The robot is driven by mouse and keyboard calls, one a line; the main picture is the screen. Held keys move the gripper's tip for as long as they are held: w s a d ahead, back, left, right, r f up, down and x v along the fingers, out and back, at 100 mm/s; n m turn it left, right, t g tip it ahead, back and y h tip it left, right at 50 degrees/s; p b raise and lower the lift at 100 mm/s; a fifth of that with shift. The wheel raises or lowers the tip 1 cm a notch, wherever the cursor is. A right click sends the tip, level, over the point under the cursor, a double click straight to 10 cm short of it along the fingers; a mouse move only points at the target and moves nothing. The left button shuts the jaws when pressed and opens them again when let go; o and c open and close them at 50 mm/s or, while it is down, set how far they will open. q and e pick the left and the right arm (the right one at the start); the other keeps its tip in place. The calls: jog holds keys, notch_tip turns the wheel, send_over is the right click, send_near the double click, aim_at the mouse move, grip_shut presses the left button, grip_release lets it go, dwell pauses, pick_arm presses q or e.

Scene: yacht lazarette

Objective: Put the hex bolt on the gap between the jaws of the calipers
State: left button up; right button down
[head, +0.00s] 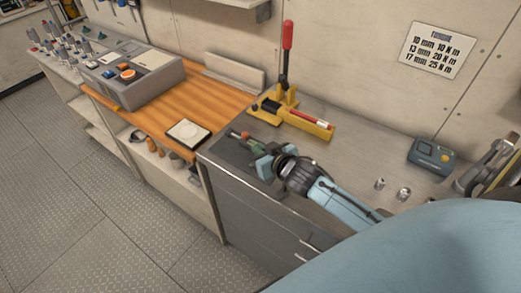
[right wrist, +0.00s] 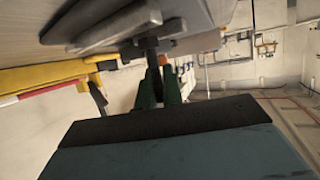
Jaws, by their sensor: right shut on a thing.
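My right gripper (head: 253,145) is over the dark mat at the left end of the grey counter. In the right wrist view its green fingers (right wrist: 160,88) are closed together on a small dark piece (right wrist: 151,44), which I take to be the hex bolt. Just beyond the fingertips are grey metal bars (right wrist: 115,28), perhaps the calipers' jaws. I cannot tell whether the bolt touches them. In the head view the calipers cannot be clearly made out near the gripper. My left gripper is out of view.
A yellow tool with a red lever (head: 287,50) stands behind the gripper, close by. A white-topped square (head: 188,132) is on the wooden bench. Small metal parts (head: 403,193) and a grey-green meter (head: 432,156) stand further right.

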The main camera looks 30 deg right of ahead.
jog(key=shift+r, duration=0.1)
jog(key=shift+f, duration=0.65)
jog(key=c, duration=1.5)
grip_release()
jog(key=shift+c, duration=0.2)
jog(key=shift+r, duration=0.25)
jog(key=v, duration=1.2)
jog(key=shift+r+p, duration=0.35)
jog(key=shift+r, duration=0.1)
